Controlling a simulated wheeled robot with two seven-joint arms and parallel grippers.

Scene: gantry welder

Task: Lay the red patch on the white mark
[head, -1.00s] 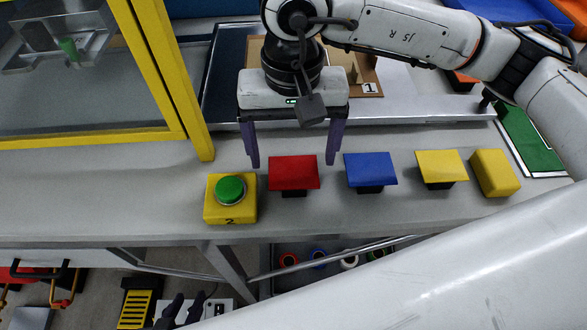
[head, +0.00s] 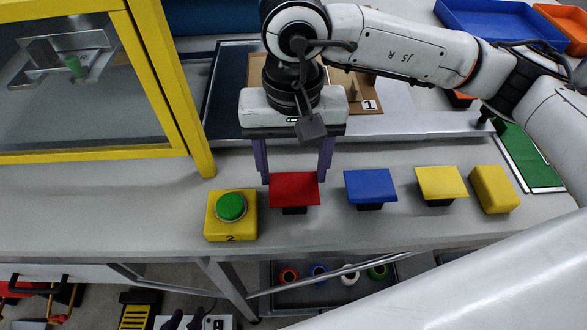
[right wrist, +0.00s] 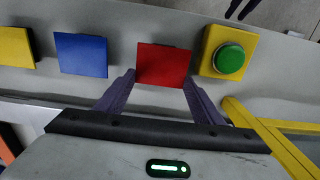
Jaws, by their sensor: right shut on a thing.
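The red patch (head: 294,188) is a flat square on a small black stand on the grey bench. My right gripper (head: 294,181) reaches down from behind, its purple fingers closed on the patch's left and right edges. The right wrist view shows the red patch (right wrist: 163,63) at the fingertips (right wrist: 161,77). The patch still appears to sit on its stand. I cannot make out a clear white mark; a white label reading 1 (head: 369,105) is on a brown board behind.
A yellow box with a green button (head: 231,207) stands left of the patch. A blue patch (head: 370,185), a yellow patch (head: 441,182) and a yellow block (head: 494,189) stand to the right. A yellow-framed enclosure (head: 165,85) rises at left. A dark tray (head: 225,90) lies behind.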

